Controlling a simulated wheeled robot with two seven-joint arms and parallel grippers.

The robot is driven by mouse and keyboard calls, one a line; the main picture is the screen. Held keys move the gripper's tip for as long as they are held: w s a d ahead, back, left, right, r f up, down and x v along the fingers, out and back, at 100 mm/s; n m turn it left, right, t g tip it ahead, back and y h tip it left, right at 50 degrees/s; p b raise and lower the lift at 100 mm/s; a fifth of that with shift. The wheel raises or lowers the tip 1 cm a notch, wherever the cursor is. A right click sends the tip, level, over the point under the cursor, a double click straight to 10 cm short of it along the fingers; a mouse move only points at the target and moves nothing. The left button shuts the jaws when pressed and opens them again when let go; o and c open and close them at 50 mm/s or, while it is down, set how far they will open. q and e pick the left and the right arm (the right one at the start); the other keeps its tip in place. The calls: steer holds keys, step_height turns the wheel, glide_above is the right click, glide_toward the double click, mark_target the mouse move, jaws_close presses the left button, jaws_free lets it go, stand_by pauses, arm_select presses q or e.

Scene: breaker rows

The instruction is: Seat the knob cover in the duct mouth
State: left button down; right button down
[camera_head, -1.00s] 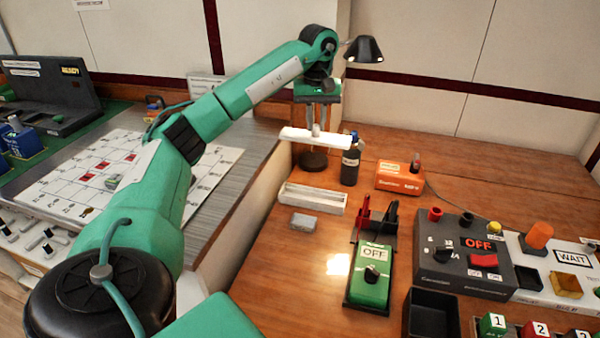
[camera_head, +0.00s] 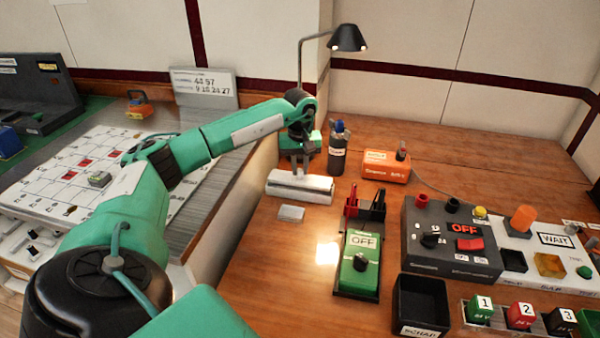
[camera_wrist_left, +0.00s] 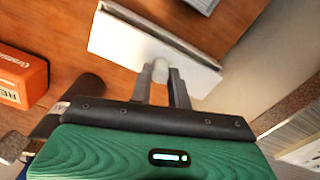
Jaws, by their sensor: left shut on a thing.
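The knob cover, a long white bar (camera_head: 286,178), lies at the white duct (camera_head: 302,197) on the wooden table, along its upper side. I cannot tell whether it is fully down in the mouth. In the left wrist view the white cover (camera_wrist_left: 125,42) has a small pale knob (camera_wrist_left: 160,71) between my fingers. My left gripper (camera_head: 299,170) points down from above and is shut on the knob; it also shows in the left wrist view (camera_wrist_left: 163,80). The cover hides most of the duct's mouth. My right gripper is out of view.
A small grey block (camera_head: 291,213) lies just in front of the duct. A dark bottle (camera_head: 337,153) and an orange box (camera_head: 386,167) stand to the right. A green OFF unit (camera_head: 360,262) and a black bin (camera_head: 421,304) are nearer. A lamp (camera_head: 347,39) hangs behind.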

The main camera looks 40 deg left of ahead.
arm_select(q)
steer(key=shift+f, duration=1.15)
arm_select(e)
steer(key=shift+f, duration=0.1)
arm_select(q)
steer(key=shift+f, duration=0.15)
steer(key=c, duration=1.6)
jaws_free()
steer(key=shift+o, duration=1.4)
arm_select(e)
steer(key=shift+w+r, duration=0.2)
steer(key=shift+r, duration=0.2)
